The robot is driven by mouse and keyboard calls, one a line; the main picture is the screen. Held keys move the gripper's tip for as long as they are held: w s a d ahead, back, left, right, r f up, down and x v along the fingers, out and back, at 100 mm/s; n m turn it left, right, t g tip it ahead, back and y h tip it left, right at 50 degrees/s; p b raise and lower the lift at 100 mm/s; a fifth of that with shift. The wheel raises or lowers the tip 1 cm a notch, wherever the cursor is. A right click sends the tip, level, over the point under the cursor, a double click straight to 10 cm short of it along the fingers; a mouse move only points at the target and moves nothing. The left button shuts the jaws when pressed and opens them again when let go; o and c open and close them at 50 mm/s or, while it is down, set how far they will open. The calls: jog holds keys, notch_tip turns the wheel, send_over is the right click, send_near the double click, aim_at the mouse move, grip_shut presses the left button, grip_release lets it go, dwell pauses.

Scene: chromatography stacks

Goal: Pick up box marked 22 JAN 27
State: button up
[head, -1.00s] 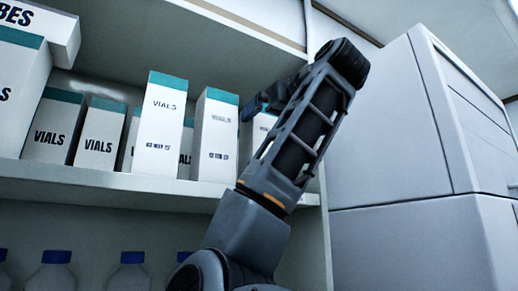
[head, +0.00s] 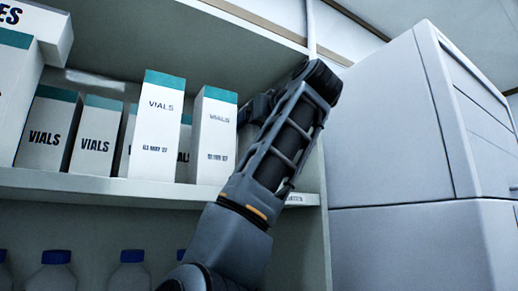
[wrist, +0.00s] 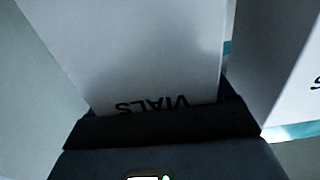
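A white box (wrist: 135,55) marked VIALS, upside down in the wrist view, fills the space right in front of my gripper (wrist: 160,125). Its date is not visible. In the head view my gripper (head: 258,108) is at the right end of the shelf, mostly hidden by my forearm, which also covers most of the box there. I cannot tell whether the fingers touch the box. To its left stand a teal-topped VIALS box (head: 214,135) with a blurred date and a taller one (head: 157,125) that seems to read 03 MAY 27. No date reading 22 JAN 27 is legible.
More VIALS boxes (head: 97,138) stand on the shelf (head: 100,187) to the left. A neighbouring box (wrist: 285,70) is close at the right in the wrist view. Blue-capped bottles (head: 55,270) are below. A large grey cabinet (head: 390,130) stands at the right.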

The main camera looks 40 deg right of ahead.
jog(key=c, duration=0.9)
jog(key=shift+c, duration=0.2)
